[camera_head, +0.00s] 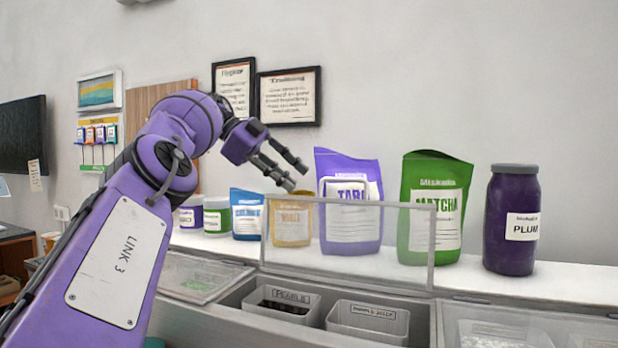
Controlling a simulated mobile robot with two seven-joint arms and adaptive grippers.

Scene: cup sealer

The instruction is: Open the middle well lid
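The middle well lid (432,240) is a clear framed panel. It stands upright at the back of the middle well (240,295), so the well is uncovered. My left gripper (296,174) is above the upper left corner of the lid in the picture. Its two fingers are spread apart with nothing between them. I cannot tell how close it is to the lid in depth. My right gripper is not in view.
The left well lid (205,279) and right well lid (540,318) lie flat. Behind the lid stand a purple taro bag (338,165), a green matcha bag (425,180) and smaller containers. A plum jar (513,205) stands at the right on the white ledge.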

